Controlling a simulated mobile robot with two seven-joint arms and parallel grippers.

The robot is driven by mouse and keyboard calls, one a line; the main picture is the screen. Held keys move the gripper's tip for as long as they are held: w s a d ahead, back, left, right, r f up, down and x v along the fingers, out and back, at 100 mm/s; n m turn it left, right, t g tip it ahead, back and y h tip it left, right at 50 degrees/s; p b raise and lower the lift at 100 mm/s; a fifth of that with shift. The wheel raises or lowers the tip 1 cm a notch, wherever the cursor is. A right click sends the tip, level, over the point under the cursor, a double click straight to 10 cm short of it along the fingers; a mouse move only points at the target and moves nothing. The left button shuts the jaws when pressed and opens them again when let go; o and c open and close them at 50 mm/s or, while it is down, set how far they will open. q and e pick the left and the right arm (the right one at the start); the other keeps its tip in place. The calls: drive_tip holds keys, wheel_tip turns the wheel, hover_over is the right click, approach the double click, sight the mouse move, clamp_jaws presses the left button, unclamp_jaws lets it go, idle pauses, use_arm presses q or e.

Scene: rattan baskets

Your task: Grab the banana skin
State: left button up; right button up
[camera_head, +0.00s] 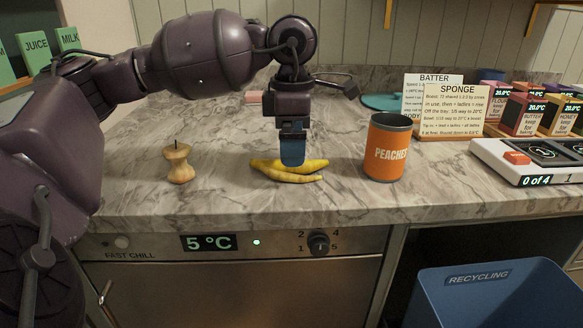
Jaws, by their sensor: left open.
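The yellow banana skin (290,175) lies on the marble counter in the middle of the head view, in two long strips. My left gripper (292,163) points straight down over it, with its blue fingertip at the skin's back strip. One finger hides the other from this side, and the tip covers part of the skin. I cannot tell whether the fingertips touch it. The skin lies flat on the counter. My right gripper is not in view.
An apple core (178,163) stands left of the skin, and an orange peaches can (388,147) stands to its right. Recipe cards (455,108) and a white scale-like device (530,160) are farther right. A blue recycling bin (490,295) is below the counter's front edge.

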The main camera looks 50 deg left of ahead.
use_arm(q)
drive_tip(key=shift+a+f, duration=0.15)
drive_tip(key=shift+f, duration=1.05)
drive_tip(key=shift+a+f, duration=0.1)
drive_tip(key=shift+f, duration=1.05)
drive_tip(key=c, duration=0.9)
drive_tip(key=shift+o, duration=0.2)
drive_tip(key=shift+r, duration=0.2)
